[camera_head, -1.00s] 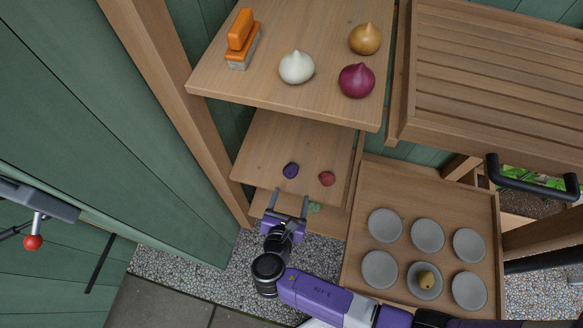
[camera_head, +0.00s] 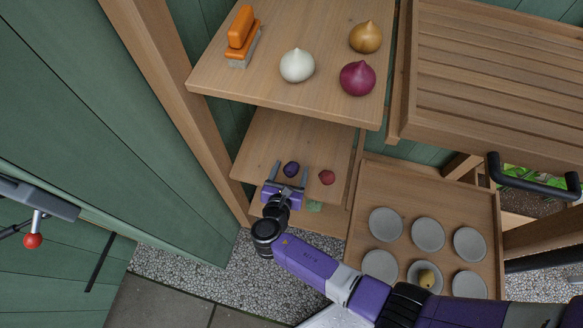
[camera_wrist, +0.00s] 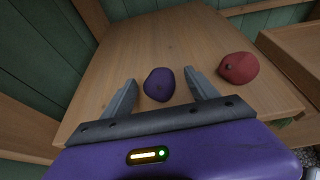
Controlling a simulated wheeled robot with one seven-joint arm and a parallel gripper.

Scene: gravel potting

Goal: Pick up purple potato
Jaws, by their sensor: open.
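The purple potato (camera_head: 291,169) lies on the middle shelf board (camera_head: 262,140). In the wrist view the purple potato (camera_wrist: 159,84) sits between the fingertips, with a gap on each side. My gripper (camera_head: 290,172) is open, one finger to the left of the potato and one to the right. The gripper also shows in the wrist view (camera_wrist: 160,88), its purple body at the bottom of the picture. I cannot tell whether the fingers touch the shelf.
A red potato (camera_head: 327,177) lies just right of my gripper. The upper shelf (camera_head: 300,100) above holds onions and an orange-handled brush (camera_head: 241,38). A wooden tray (camera_head: 352,215) with grey saucers stands at the right, a yellowish potato (camera_head: 426,278) on one. A green object (camera_head: 314,207) lies lower.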

